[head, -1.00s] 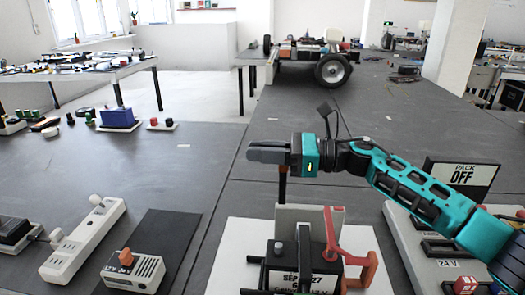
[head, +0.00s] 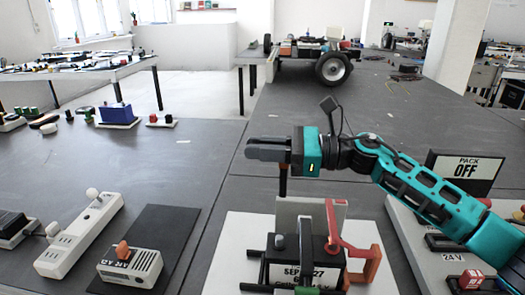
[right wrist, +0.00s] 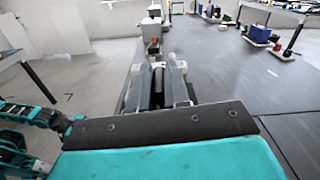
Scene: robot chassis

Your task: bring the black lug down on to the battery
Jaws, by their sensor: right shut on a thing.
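The battery (head: 318,248) is a black box with a white label, standing on a white board in the lower middle of the head view. A grey post (head: 280,241) shows on its top left, and a red lever-like part (head: 338,233) stands at its right. My right gripper (head: 262,149) is above and behind the battery in the picture, well clear of it, with its grey fingers pointing left. In the right wrist view its fingers (right wrist: 157,85) are closed around a narrow dark piece, seemingly the black lug (right wrist: 158,78); its shape is mostly hidden. My left gripper is out of view.
A white power strip (head: 80,236) and a small white box with an orange knob (head: 130,265) lie at the left.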

